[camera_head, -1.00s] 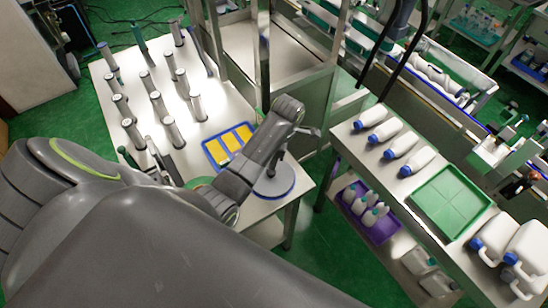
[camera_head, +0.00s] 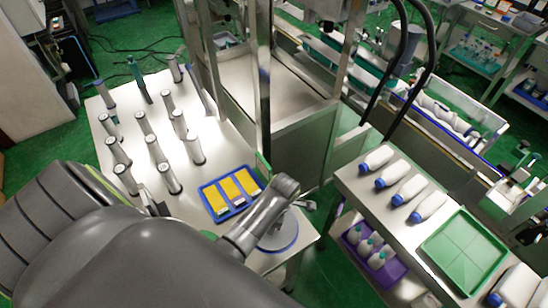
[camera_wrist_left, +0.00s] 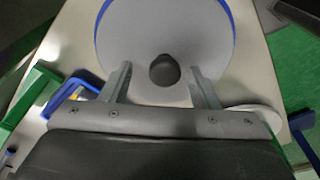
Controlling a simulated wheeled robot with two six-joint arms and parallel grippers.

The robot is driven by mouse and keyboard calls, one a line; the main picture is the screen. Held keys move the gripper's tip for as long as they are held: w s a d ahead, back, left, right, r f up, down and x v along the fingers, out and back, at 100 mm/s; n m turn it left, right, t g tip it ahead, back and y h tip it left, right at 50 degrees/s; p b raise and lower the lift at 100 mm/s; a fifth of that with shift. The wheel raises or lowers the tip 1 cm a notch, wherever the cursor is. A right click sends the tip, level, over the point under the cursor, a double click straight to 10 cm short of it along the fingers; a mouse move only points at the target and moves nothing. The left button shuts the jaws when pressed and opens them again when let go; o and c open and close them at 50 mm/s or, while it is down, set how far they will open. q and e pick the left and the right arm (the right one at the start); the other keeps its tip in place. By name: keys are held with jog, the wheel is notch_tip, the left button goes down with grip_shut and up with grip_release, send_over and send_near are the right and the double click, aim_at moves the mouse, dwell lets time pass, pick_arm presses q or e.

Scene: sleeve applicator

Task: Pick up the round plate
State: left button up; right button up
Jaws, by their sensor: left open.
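The round plate (camera_head: 284,236) is a grey disc with a blue rim. It lies at the near right corner of the white table, partly hidden by my left arm in the head view. In the left wrist view the plate (camera_wrist_left: 165,25) shows a dark round knob (camera_wrist_left: 164,70) on its face. My left gripper (camera_wrist_left: 161,72) is open, with one finger on each side of the knob as seen from the wrist. I cannot tell whether the fingers are level with it. In the head view my left gripper (camera_head: 299,206) is over the plate. My right gripper is not in view.
A blue tray (camera_head: 203,190) with yellow items lies beside the plate. Several grey cylinders (camera_head: 156,150) stand on the white table (camera_head: 102,165). A metal frame (camera_head: 262,100) rises behind. A second table at right holds white bottles (camera_head: 411,188) and a green tray (camera_head: 463,252).

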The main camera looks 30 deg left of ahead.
pick_arm(q)
jog(key=shift+s+d+r, duration=0.15)
jog(key=shift+s+d, duration=0.05)
jog(key=shift+c, duration=0.4)
jog(key=shift+s+d, duration=0.1)
jog(key=shift+c, duration=2.4)
jog(key=c, duration=0.6)
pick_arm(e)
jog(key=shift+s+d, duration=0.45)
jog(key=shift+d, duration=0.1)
pick_arm(q)
jog(key=shift+r, duration=0.1)
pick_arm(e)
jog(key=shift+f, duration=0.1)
pick_arm(q)
jog(key=shift+r, duration=0.6)
notch_tip(320, 180, up, 9)
jog(key=shift+f+b, duration=0.15)
jog(key=shift+b, duration=0.75)
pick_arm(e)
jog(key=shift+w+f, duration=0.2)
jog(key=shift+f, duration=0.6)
